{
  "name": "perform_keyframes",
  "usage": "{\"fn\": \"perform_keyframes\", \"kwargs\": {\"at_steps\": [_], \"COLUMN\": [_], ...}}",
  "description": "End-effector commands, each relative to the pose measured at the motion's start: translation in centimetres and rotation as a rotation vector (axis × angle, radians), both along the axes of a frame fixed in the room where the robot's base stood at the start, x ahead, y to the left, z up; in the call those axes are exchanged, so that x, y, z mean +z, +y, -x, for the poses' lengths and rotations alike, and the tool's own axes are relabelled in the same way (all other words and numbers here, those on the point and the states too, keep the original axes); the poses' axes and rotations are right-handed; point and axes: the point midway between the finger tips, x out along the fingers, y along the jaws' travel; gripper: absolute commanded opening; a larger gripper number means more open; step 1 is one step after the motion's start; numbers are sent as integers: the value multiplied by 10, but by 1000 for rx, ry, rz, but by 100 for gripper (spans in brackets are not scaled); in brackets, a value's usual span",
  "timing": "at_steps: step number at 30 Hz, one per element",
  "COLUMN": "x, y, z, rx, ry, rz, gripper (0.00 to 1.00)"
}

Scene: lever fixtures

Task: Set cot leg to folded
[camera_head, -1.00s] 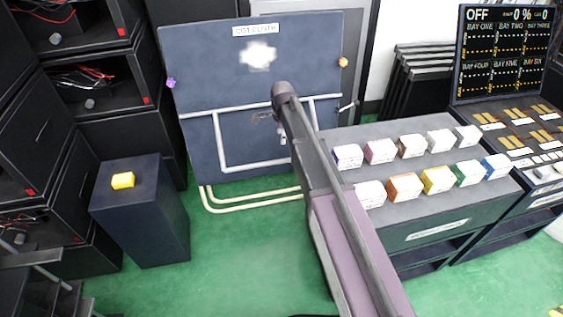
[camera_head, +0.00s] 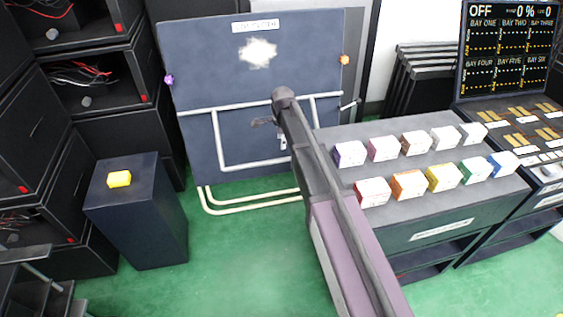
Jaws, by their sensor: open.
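The cot (camera_head: 200,60) is an upright dark blue panel with a label that seems to read "cot cloth" and a white patch. A pale tubular leg frame (camera_head: 218,140) runs across its lower half, with a U-shaped part hanging down against the panel. A second cream tube (camera_head: 250,208) lies at the panel's foot, near the floor. My arm hides part of the frame's right side, and I cannot tell whether the gripper touches the tube.
A dark pedestal with a yellow block (camera_head: 119,179) stands at left. A bench with several coloured boxes (camera_head: 408,185) stands right of my arm, close to it. A control console (camera_head: 510,50) is at far right. Green floor (camera_head: 250,265) is clear in front of the panel.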

Motion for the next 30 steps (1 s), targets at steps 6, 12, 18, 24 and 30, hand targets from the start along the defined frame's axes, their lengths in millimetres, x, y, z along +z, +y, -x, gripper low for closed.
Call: {"fn": "perform_keyframes", "kwargs": {"at_steps": [6,12,18,24,30], "x": [-22,-37,-53,-68,-83], "y": [0,1,1,1,1], "z": [-2,-3,-4,-5,-7], "rx": [0,0,0,0,0], "ry": [0,0,0,0,0], "rz": [0,0,0,0,0], "gripper": [62,62,62,62,62]}}
